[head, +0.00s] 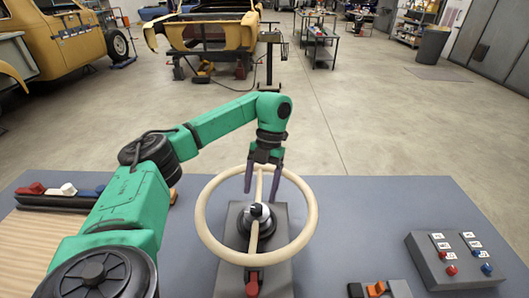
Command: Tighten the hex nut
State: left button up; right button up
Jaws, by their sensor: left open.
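A cream steering wheel (204,237) lies flat over a grey block (278,277) on the table. At its centre is a dark and silver hub with a small nut-like piece (258,210) on top; its hex shape is too small to make out. My left gripper (261,194) hangs from above at the far side of the hub. Its two purple-grey fingers point down, apart, with nothing between them that I can tell. Whether the fingers touch the wheel or hub is unclear. My right gripper is not in view.
A red lever-like part (252,284) sits at the block's front. A button box (455,262) stands at the right, a small orange-switched box (378,289) at the front. A rack of coloured handles (62,191) and a wooden board (30,240) are left.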

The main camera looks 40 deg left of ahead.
pick_arm(q)
jog(key=d+p+v, duration=0.1)
jog(key=p+v, duration=0.3)
jog(key=v, duration=0.6)
jog(key=shift+a, duration=0.45)
